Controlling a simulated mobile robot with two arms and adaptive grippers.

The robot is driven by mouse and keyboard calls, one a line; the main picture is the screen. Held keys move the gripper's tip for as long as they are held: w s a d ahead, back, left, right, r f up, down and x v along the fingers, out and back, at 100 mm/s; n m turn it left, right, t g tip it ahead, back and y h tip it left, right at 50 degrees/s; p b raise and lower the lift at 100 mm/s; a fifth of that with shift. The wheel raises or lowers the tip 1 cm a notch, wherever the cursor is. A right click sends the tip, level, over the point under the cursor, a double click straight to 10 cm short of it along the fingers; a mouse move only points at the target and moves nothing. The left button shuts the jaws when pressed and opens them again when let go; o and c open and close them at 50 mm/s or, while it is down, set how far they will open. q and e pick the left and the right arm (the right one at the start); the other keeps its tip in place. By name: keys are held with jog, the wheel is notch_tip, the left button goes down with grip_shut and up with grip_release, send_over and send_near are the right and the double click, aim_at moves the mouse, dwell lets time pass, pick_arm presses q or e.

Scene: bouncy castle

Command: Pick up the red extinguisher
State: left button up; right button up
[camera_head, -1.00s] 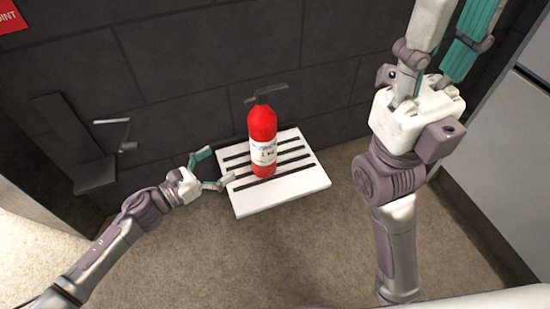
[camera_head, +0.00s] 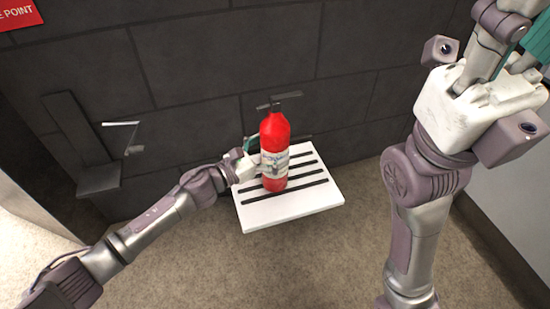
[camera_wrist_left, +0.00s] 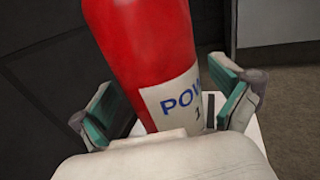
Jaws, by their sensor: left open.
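The red extinguisher (camera_head: 274,134) stands upright on a white slotted shelf (camera_head: 310,202) against the dark wall. It has a white label and a dark handle on top. My left gripper (camera_head: 262,156) is at its left side, level with the label. In the left wrist view the extinguisher (camera_wrist_left: 140,45) is between the two teal fingers of the left gripper (camera_wrist_left: 168,110), which are spread apart on either side of it. The tips are partly hidden behind the extinguisher in the head view. My right gripper (camera_head: 530,45) is raised at the upper right, only partly in the picture.
A dark bracket with a metal lever (camera_head: 128,138) is on the wall at the left. A red sign (camera_head: 18,14) hangs at the upper left. A pale cabinet (camera_head: 505,195) stands at the right. The carpet (camera_head: 310,265) in front of the shelf is clear.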

pick_arm(q)
jog(key=shift+w+d, duration=0.3)
jog(key=shift+d, duration=0.05)
jog(key=shift+c, duration=0.2)
jog(key=c, duration=1.6)
jog(key=shift+r, duration=0.3)
jog(key=shift+c, duration=1)
